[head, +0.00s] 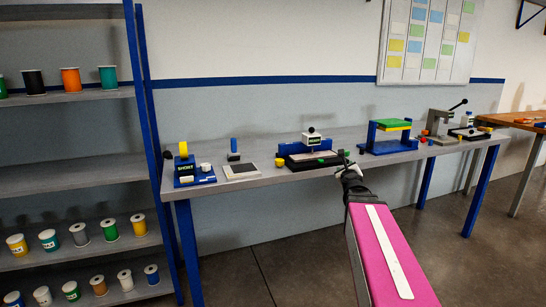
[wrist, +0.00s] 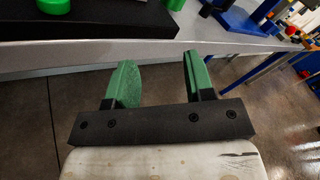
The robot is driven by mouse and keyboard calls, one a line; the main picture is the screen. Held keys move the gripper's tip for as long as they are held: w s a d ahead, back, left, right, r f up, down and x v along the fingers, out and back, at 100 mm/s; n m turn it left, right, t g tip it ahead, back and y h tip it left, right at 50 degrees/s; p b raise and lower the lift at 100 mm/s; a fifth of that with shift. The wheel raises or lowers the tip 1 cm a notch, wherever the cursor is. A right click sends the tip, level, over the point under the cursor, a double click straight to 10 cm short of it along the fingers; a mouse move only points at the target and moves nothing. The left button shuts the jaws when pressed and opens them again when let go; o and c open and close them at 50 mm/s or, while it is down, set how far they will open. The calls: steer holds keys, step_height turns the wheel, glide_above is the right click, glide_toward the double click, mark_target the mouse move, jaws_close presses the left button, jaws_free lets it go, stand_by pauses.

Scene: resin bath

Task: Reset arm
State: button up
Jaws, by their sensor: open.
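My gripper (wrist: 157,82) is open in the wrist view, with two green finger pads apart and nothing between them. Beyond it lie the floor and the front edge of the workbench (wrist: 120,56). In the head view my arm reaches forward from the lower right, and my gripper (head: 346,163) is small and dark near the bench's front edge, in front of the black and blue device (head: 308,158). Its fingers are too small there to make out well.
On the workbench (head: 262,184) stand a blue fixture with a yellow roll (head: 184,164), a blue stand with a green top (head: 390,125) and a grey lever press (head: 438,122). Shelves with spools and cups (head: 80,235) stand at left. The floor (head: 270,270) before the bench is clear.

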steer(key=s+a+f+n+g+y, duration=0.35)
steer(key=a+f+n, duration=0.25)
steer(key=f+n, duration=0.25)
steer(key=s+a+f+n+g+y, duration=0.35)
steer(key=a+f+n, duration=0.25)
steer(key=f+n, duration=0.25)
steer(key=s+f+n+g+h, duration=0.4)
steer(key=s+f+n+g, duration=0.6)
steer(key=s+f+n, duration=0.3)
steer(key=s+n, duration=0.1)
steer(key=s, duration=0.2)
steer(key=shift+s+d+f+h, duration=0.2)
steer(key=shift+s+h, duration=0.1)
steer(key=shift+s, duration=0.1)
